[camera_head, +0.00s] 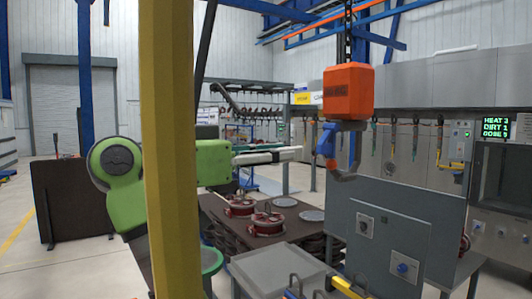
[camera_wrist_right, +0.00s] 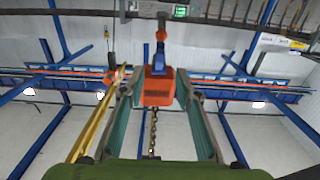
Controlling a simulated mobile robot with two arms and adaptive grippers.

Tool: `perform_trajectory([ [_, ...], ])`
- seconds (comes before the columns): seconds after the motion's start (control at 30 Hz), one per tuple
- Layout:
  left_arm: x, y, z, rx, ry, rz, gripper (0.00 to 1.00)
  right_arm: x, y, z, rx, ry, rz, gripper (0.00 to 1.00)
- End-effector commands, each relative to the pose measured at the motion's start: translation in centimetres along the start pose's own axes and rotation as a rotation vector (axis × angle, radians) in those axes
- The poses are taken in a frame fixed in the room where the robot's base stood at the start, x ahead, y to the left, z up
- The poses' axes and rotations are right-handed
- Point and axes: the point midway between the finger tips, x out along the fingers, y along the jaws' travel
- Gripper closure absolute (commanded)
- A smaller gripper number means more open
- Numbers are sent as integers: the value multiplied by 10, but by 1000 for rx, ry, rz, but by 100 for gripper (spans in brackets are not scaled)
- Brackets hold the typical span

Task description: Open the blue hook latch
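The orange hoist block (camera_head: 348,92) hangs on a chain right of centre in the head view. Below it is a grey hook (camera_head: 346,172) with the blue latch (camera_head: 326,143) on its left side. My right gripper (camera_head: 297,153) points right toward the latch, with a visible gap between in the picture. In the right wrist view, the hoist block (camera_wrist_right: 158,88) and the blue latch (camera_wrist_right: 159,60) appear upside down between the two spread fingers, which hold nothing. Whether the latch is open or closed is hard to tell. My left gripper is out of view.
A yellow post (camera_head: 168,150) stands in front of my right arm. A dark table (camera_head: 290,238) with red-rimmed discs lies below the gripper. A grey control box (camera_head: 390,235) stands below right of the hook. Several hooks hang along the back cabinets.

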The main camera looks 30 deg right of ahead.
Motion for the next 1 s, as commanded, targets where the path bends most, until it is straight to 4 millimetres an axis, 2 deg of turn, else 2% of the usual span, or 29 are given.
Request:
perform_trajectory([
  [0.6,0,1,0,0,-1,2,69,72,0,0,0,1,2,69],
  [0.8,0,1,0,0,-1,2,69,85,0,0,1,2,1,69],
  [1.0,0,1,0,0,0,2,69,88,0,0,1,2,1,69],
])
